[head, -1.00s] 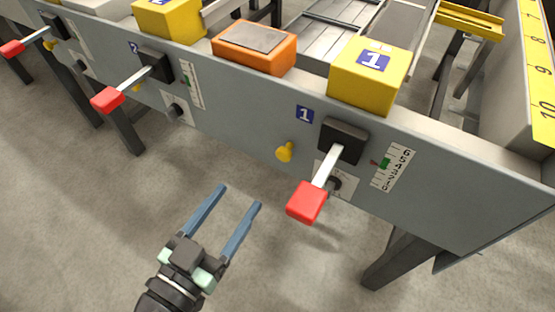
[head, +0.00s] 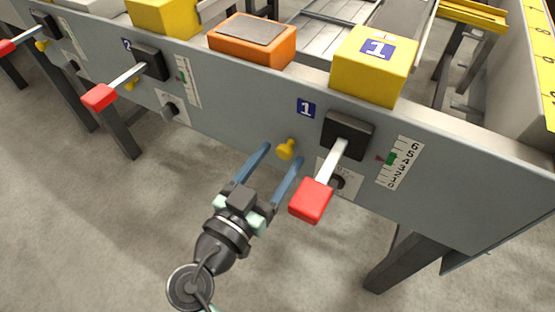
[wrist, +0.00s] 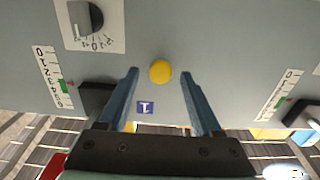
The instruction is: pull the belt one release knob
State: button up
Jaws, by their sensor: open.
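The belt one release knob is a small yellow knob (head: 286,149) on the grey panel, below and left of the blue "1" label (head: 306,109). In the wrist view the yellow knob (wrist: 160,71) shows between the two finger ends, near their tips. My gripper (head: 284,155) is open and empty, with its blue fingers pointing at the panel on either side of the knob. In the wrist view my gripper (wrist: 160,75) has a clear gap on both sides of the knob. I cannot tell how far the fingertips are from the panel.
A red-handled lever (head: 311,200) sticks out just right of my gripper, from a black block (head: 347,136). A rotary dial (wrist: 85,18) and a green-marked scale (head: 399,162) are nearby. A second red lever (head: 100,96) is at left. The floor below is clear.

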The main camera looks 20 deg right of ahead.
jog(key=shift+w+d, duration=0.15)
jog(key=shift+d, duration=0.05)
grip_shut()
dwell(0.3)
